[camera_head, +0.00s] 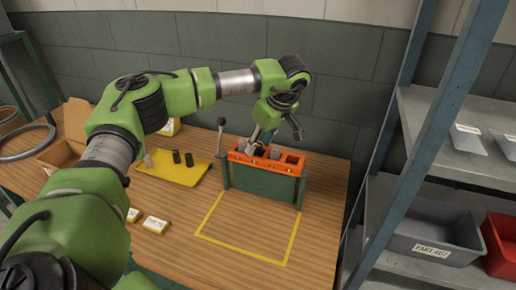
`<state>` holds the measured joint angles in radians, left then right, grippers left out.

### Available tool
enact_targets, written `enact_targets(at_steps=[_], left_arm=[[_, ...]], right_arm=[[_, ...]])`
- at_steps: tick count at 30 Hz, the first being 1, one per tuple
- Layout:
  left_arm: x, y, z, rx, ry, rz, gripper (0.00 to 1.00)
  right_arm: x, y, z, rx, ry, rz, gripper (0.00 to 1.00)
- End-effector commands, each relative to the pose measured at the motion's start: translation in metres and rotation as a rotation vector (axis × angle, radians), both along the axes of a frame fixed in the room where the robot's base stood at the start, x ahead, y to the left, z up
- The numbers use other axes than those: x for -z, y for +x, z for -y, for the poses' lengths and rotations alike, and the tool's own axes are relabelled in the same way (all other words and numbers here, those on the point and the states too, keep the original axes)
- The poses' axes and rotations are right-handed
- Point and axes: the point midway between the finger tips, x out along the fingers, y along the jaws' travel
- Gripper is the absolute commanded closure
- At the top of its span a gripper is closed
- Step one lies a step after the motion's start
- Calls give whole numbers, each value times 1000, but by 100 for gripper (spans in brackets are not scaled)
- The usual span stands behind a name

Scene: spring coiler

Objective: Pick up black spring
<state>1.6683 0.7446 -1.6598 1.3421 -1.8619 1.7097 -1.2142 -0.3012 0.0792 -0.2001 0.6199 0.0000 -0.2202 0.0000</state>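Two small black springs (183,158) stand side by side on a yellow tray (172,175) on the wooden table. They look like short dark cylinders. A grey piece (148,160) stands to their left on the same tray. My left gripper (262,139) is to the right of the tray, pointing down over the orange-topped device (292,166) with green sides. It is apart from the black springs. Its fingertips overlap the device's top, so I cannot tell whether they are open or hold something. My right gripper is not in view.
A lever with a dark knob (221,123) rises at the device's left. A yellow outline (240,252) marks clear table in front. Small yellow-white boxes (155,224) lie nearer. A cardboard box (60,154) is at left. A metal shelf (455,155) with bins stands at right.

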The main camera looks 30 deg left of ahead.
Motion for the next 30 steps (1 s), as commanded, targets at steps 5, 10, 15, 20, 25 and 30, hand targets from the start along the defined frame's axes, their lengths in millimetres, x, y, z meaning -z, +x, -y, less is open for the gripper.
enact_targets(at_steps=[5,10,15,20,25,30], left_arm=[[5,1,-2,0,-1,2,62],[4,1,-2,-1,0,1,77],[4,1,-2,-1,0,1,100],[4,1,-2,-1,0,1,100],[2,1,-1,0,0,2,100],[-11,1,-1,1,-1,4,100]], right_arm=[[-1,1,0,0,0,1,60],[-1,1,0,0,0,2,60],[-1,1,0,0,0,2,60],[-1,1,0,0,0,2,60],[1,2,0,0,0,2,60],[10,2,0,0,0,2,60]])
